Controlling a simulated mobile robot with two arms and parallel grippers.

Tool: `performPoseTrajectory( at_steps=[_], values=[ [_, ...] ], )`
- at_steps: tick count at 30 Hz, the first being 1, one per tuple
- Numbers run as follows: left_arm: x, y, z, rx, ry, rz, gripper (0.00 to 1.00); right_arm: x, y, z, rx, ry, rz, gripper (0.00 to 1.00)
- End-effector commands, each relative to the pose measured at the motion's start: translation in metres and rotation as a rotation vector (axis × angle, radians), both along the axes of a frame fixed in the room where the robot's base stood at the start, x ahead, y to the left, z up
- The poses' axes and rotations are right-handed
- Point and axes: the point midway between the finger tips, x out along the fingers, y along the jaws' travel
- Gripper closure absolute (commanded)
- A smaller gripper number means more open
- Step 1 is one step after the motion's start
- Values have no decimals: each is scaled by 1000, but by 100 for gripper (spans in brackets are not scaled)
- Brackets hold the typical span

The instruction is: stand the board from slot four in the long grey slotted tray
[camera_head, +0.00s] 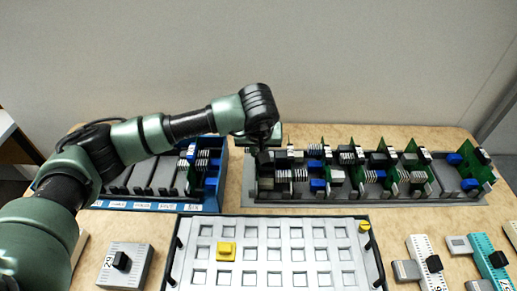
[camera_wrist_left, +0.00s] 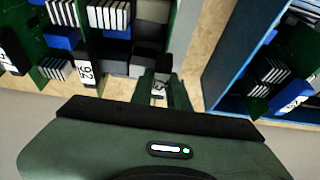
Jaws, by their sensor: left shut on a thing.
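The long grey slotted tray (camera_head: 440,178) lies at the back right and holds several green boards (camera_head: 468,160) standing upright with grey, blue and black parts. My left gripper (camera_head: 263,150) is over the left end of this tray, fingers pointing down. In the left wrist view the gripper (camera_wrist_left: 160,90) is shut on a small labelled handle of a green board (camera_wrist_left: 184,38). That board stands at the tray's left end, mostly hidden by the gripper in the head view. Whether it is fully seated I cannot tell. My right gripper is not in view.
A blue rack (camera_head: 150,206) with boards and bare slots stands left of the tray. A light grid tray (camera_head: 290,283) with a yellow block (camera_head: 226,250) is in front. A grey box (camera_head: 126,265) and several connector strips (camera_head: 425,262) lie near the front.

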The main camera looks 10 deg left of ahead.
Motion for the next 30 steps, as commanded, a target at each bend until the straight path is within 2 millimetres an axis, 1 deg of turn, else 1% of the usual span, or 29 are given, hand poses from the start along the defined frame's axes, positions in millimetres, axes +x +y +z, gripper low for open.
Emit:
performPoseTrajectory(
  at_steps=[8, 9, 10, 11, 18, 19, 30],
  values=[
    [0, 0, -1, -1, -1, 0, 100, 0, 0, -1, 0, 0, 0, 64],
    [0, 0, -1, -1, -1, 0, 73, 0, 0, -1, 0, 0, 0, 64],
    [0, 0, -1, -1, -1, 0, 64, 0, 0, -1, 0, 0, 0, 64],
    [0, 0, -1, -1, -1, 0, 58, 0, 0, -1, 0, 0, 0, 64],
    [0, 0, -1, 0, 0, 0, 58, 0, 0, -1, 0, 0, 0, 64],
    [0, 0, -2, 1, 1, 0, 53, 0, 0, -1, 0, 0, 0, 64],
    [0, 0, -1, 0, 0, 0, 53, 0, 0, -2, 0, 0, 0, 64]
  ],
)
